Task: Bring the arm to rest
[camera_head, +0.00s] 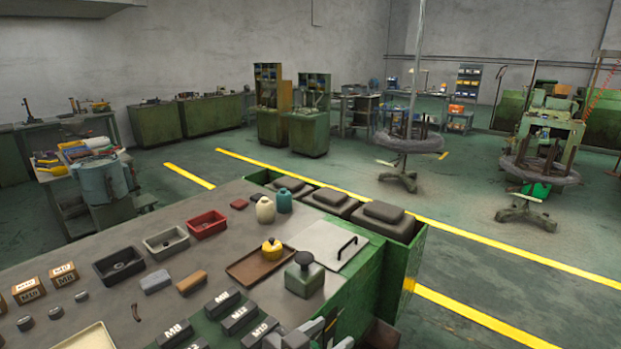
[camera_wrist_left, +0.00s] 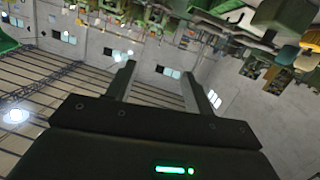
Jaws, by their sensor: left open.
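My left gripper (camera_head: 311,334) shows only in part at the bottom edge of the head view, by the front right part of the workbench (camera_head: 225,262). In the left wrist view the left gripper (camera_wrist_left: 158,72) has its two fingers spread apart, with nothing between them. That view is tilted and shows walls, ceiling beams and distant machines behind the fingers, so the wrist camera does not face the bench top. My right gripper is not in view.
The bench holds a red bin (camera_head: 207,224), a grey bin (camera_head: 166,242), a black bin (camera_head: 119,266), a brown tray (camera_head: 246,273) with a yellow weight (camera_head: 271,250), a green-based knob block (camera_head: 304,275) and dark labelled blocks (camera_head: 222,303) close to the gripper. Open floor (camera_head: 330,175) lies beyond.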

